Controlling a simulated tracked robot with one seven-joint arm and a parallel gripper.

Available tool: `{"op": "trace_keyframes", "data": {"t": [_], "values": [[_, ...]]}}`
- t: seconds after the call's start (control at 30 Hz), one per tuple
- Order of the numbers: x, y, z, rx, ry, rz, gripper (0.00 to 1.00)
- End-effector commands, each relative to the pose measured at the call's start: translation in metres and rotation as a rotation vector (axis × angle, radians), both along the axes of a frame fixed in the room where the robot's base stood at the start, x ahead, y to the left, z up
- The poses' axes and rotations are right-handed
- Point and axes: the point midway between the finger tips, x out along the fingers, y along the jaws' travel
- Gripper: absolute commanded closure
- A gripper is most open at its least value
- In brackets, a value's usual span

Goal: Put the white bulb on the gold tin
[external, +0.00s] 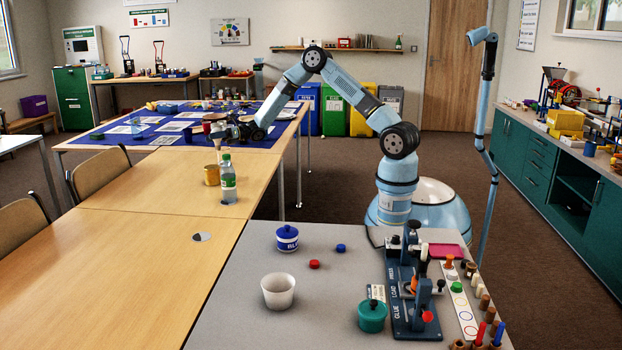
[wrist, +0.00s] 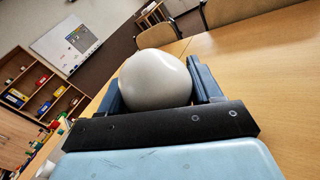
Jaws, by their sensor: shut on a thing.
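The white bulb (wrist: 156,80) is large, round and smooth in the wrist view, held between the two fingers of my gripper (wrist: 158,92). In the external view my gripper (external: 220,132) is at the end of the outstretched arm, over the wooden table. A pale part of the bulb (external: 218,143) shows below the gripper there. The gold tin (external: 211,175) stands on the table right under it. The tin is not seen in the wrist view.
A clear bottle with a green cap (external: 228,180) stands close to the tin's right. A blue-covered table (external: 140,133) with many small items lies behind. The wooden table (external: 120,260) in front is mostly bare. A grey bench (external: 240,315) holds a pot, a cup and a press.

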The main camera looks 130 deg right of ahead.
Motion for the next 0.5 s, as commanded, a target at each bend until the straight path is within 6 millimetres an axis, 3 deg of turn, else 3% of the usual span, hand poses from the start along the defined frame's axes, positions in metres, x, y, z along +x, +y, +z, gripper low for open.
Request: {"op": "trace_keyframes", "data": {"t": [0.2,0.5], "values": [[0.018,-0.017,-0.034,0.003,0.0,0.0,0.53],[0.028,-0.027,-0.049,0.001,0.0,0.001,0.53]]}}
